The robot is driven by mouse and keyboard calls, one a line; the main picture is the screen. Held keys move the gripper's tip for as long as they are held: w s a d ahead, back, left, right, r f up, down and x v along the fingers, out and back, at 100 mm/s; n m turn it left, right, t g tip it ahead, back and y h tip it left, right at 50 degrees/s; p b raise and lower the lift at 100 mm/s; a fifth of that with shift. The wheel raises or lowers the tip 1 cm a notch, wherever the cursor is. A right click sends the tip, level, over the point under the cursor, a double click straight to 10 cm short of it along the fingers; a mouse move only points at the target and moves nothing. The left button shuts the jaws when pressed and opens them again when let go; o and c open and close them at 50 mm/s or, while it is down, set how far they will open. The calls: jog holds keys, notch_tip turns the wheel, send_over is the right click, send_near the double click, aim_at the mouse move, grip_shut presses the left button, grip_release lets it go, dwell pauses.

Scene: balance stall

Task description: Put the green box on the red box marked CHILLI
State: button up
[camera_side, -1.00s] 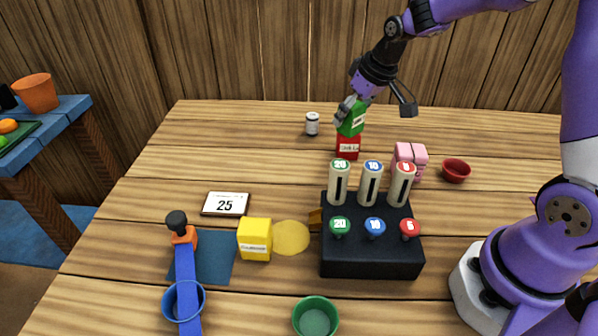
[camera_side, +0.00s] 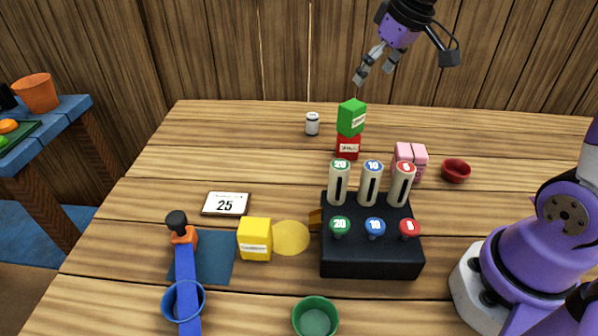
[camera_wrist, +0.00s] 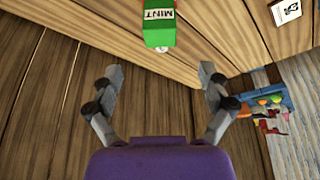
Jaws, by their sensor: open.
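The green box (camera_side: 351,117) sits on top of the red box (camera_side: 348,147) in the side view, near the back of the table. It looks upright and roughly lined up with the red box. In the wrist view the green box (camera_wrist: 159,25) shows the label MINT. The red box's label is too small to read for certain. My gripper (camera_side: 372,72) is open and empty, above and clear of the green box. Its spread fingers also show in the wrist view (camera_wrist: 160,80) with nothing between them.
A black block (camera_side: 371,257) with several labelled tubes and knobs stands in front of the boxes. Pink blocks (camera_side: 411,155) and a red bowl (camera_side: 456,171) are to the right. A small white canister (camera_side: 312,124) is to the left. A yellow box (camera_side: 254,240) stands further forward.

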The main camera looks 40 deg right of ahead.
jog(key=shift+t, duration=0.5)
jog(key=s+a, duration=0.2)
jog(key=s, duration=0.2)
jog(key=s+a+f, duration=0.1)
jog(key=s+a, duration=0.2)
jog(key=s, duration=0.2)
jog(key=s+a, duration=0.3)
jog(key=s, duration=0.1)
jog(key=shift+s+a+f, duration=0.25)
jog(key=shift+s, duration=0.15)
